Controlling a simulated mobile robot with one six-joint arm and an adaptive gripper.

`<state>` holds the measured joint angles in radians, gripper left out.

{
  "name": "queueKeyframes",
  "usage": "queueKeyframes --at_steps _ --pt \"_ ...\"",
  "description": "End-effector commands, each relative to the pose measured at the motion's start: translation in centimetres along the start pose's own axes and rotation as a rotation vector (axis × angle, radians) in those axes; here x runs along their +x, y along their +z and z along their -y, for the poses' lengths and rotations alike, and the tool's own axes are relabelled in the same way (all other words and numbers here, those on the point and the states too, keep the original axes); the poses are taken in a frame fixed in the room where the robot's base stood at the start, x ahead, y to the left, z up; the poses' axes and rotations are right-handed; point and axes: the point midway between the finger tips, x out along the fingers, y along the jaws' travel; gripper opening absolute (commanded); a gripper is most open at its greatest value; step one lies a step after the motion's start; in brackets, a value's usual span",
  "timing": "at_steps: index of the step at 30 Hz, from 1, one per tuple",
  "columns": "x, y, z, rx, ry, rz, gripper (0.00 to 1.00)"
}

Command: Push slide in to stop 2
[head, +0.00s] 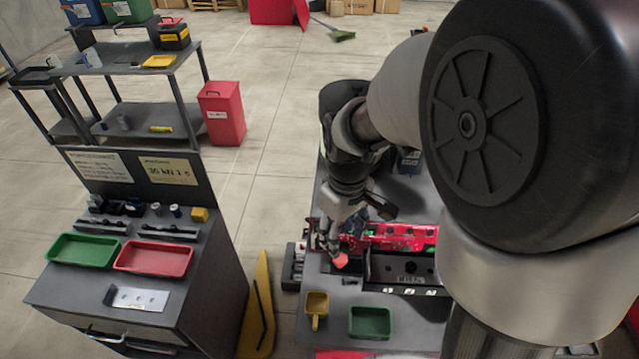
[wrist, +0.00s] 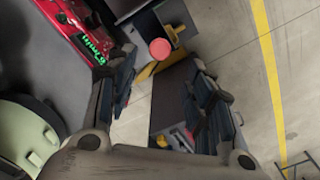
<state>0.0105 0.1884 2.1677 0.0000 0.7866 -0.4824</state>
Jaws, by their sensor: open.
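My gripper (head: 334,244) points down close by the knob in the head view. In the wrist view my gripper (wrist: 160,66) has its two dark fingers spread with nothing between them. Whether a finger touches the knob cannot be told.
A dark plate with holes (head: 400,268) lies right of the knob. A yellow scoop (head: 317,308) and a green tray (head: 370,322) are in front. A workbench with a green tray (head: 83,252) and a red tray (head: 153,258) stands left, across a floor gap.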

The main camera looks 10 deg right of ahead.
Motion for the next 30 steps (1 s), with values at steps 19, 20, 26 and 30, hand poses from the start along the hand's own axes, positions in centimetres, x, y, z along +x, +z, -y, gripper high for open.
queueKeyframes --at_steps 19,20,26,30 --pt "8.4 0.0 0.0 0.001 0.001 -0.001 0.48" --pt "8.4 0.0 0.0 0.001 0.001 -0.001 0.48" --pt "8.3 0.0 0.0 0.001 0.001 -0.001 0.46" --pt "8.3 0.0 0.0 0.001 0.001 -0.001 0.36"
